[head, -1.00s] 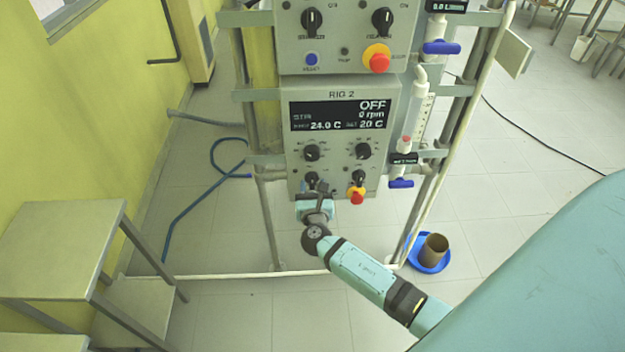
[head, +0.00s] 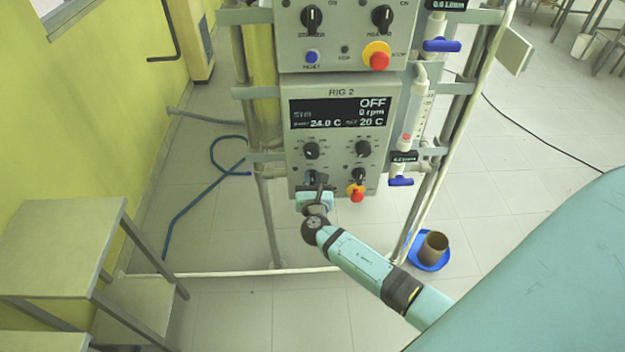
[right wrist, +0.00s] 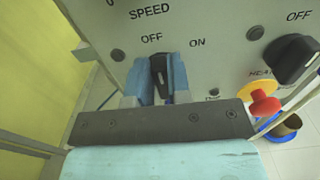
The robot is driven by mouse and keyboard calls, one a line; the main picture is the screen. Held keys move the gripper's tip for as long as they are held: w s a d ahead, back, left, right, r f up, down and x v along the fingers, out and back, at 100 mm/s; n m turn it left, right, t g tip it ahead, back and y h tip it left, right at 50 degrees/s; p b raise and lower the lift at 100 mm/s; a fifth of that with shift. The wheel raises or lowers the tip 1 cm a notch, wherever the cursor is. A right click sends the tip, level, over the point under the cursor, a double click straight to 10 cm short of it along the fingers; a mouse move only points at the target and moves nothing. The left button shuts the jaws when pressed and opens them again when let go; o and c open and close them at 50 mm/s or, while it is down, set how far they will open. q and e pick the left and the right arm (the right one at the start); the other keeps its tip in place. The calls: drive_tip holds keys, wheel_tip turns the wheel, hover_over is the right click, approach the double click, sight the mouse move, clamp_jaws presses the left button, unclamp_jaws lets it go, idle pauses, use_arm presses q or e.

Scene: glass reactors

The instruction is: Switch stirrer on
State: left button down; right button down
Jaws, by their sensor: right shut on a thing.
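The RIG 2 control box (head: 340,130) hangs on the frame in the head view. Its display (head: 340,112) reads OFF, 0 rpm, 24.0 C and 20 C. The stirrer switch is a small black knob (right wrist: 159,76) under the OFF and ON labels in the right wrist view. My right gripper (head: 317,182) is at the box's lower left; its blue fingers (right wrist: 158,85) are shut on the knob, one on each side. The knob looks close to upright in that view; its exact setting is hard to tell. My left gripper is not in view.
A heater knob (right wrist: 292,58) and a red button on a yellow collar (right wrist: 264,102) sit to the right of the switch. Another control box (head: 345,50) is above. A flow tube with blue valves (head: 401,182) stands at the right. A grey step stand (head: 65,240) is at the left.

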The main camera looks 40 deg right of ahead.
drive_tip(key=shift+s+d+f+m+b, duration=0.15)
drive_tip(key=shift+f+m+b, duration=0.1)
drive_tip(key=shift+m+b, duration=0.8)
use_arm(q)
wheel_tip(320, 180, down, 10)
drive_tip(key=b, duration=0.9)
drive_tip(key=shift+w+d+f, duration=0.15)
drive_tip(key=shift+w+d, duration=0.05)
use_arm(e)
drive_tip(key=m, duration=0.6)
drive_tip(key=d+m, duration=0.1)
drive_tip(key=m, duration=0.2)
drive_tip(key=shift+s+f+m, duration=0.25)
drive_tip(key=shift+s+f, duration=0.05)
drive_tip(key=shift+f, duration=0.05)
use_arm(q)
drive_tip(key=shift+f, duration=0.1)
use_arm(e)
drive_tip(key=c, duration=1.1)
unclamp_jaws()
drive_tip(key=shift+o, duration=0.2)
use_arm(q)
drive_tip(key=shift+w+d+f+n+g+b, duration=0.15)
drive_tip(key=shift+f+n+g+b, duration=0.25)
drive_tip(key=shift+b, duration=0.5)
use_arm(e)
drive_tip(key=v, duration=1.4)
drive_tip(key=shift+d, duration=0.2)
